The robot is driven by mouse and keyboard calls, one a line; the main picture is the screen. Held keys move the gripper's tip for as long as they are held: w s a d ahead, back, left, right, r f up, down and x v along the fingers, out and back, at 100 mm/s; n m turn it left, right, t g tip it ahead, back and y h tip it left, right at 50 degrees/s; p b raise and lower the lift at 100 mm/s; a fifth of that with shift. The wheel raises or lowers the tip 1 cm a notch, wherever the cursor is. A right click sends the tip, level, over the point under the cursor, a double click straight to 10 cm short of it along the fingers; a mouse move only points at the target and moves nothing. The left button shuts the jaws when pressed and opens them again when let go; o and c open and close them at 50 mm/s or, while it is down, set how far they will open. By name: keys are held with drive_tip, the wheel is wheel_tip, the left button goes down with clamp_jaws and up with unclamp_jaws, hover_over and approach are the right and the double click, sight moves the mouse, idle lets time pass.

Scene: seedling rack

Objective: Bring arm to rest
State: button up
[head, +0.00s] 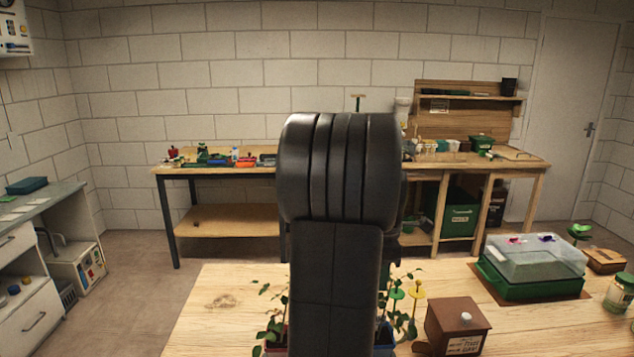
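My own dark arm stands upright in the middle of the head view and blocks the centre of the scene. My gripper does not show in this view, so I cannot see its fingers or whether it holds anything. No wrist view is given.
A wooden table (235,300) is in front. Leafy seedlings (272,318) and a brown box (458,325) stand near my arm. At right are a green-based clear-lidded propagator (530,266) and a glass jar (619,294). A cluttered workbench (225,169) lines the back wall; open floor lies left.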

wheel_tip(320, 180, down, 13)
drive_tip(key=shift+r+p, duration=0.2)
drive_tip(key=shift+p, duration=0.3)
wheel_tip(320, 180, up, 12)
drive_tip(key=s+d+p, duration=0.1)
drive_tip(key=d+p, duration=0.1)
drive_tip(key=p, duration=0.5)
drive_tip(key=shift+d+p, duration=0.25)
drive_tip(key=shift+p, duration=0.15)
